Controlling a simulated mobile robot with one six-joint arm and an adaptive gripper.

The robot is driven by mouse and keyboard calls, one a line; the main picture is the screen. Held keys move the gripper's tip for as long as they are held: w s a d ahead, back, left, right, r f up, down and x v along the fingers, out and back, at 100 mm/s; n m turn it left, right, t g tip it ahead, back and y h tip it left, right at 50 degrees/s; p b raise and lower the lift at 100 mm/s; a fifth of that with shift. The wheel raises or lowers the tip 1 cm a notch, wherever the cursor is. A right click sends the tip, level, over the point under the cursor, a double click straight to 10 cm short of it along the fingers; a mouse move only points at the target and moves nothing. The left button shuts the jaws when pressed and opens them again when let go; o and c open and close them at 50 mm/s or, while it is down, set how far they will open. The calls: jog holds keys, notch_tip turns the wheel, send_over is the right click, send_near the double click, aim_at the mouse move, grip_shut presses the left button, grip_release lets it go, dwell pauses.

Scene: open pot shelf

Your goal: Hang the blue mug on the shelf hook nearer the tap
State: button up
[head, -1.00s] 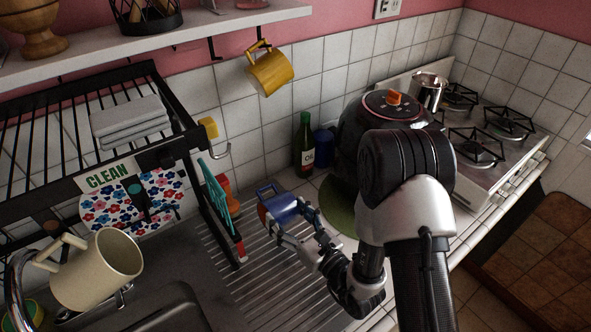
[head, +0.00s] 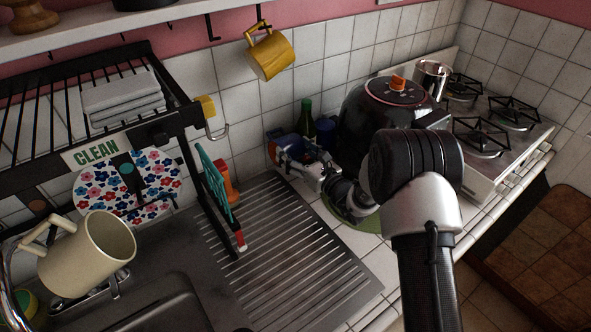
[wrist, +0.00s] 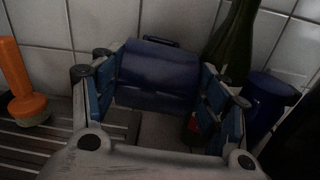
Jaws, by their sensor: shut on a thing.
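My gripper (head: 290,153) is shut on the blue mug (wrist: 158,76). In the wrist view the mug lies on its side between the two blue-padded fingers. In the head view the blue mug (head: 281,138) is largely hidden by the gripper, in front of the tiled wall, left of the oil bottle. The shelf (head: 130,26) at upper left has an empty dark hook (head: 212,28) under it. Right of that, a yellow mug (head: 270,55) hangs from another hook. Part of the chrome tap (head: 9,292) shows at the lower left edge.
A green bottle (head: 306,118) and a dark blue container (wrist: 268,100) stand right of the gripper. A large dark pot (head: 390,115) stands further right. The black dish rack (head: 165,125), with a side hook, and a cream mug (head: 88,255) are left.

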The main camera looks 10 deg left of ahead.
notch_tip(320, 180, down, 2)
jog(key=shift+w+f+b, duration=0.1)
jog(key=shift+f+b, duration=0.1)
jog(key=shift+b, duration=0.2)
jog(key=shift+w+f+b, duration=0.2)
jog(key=shift+f+b, duration=0.85)
jog(key=shift+f, duration=1.1)
jog(key=shift+r, duration=0.1)
jog(key=o, duration=1.4)
jog(key=shift+c, duration=0.2)
jog(key=p+v, duration=0.4)
jog(key=v, duration=1.3)
jog(key=shift+s+d+p, duration=0.1)
jog(key=shift+s+p, duration=0.15)
jog(key=shift+p, duration=0.1)
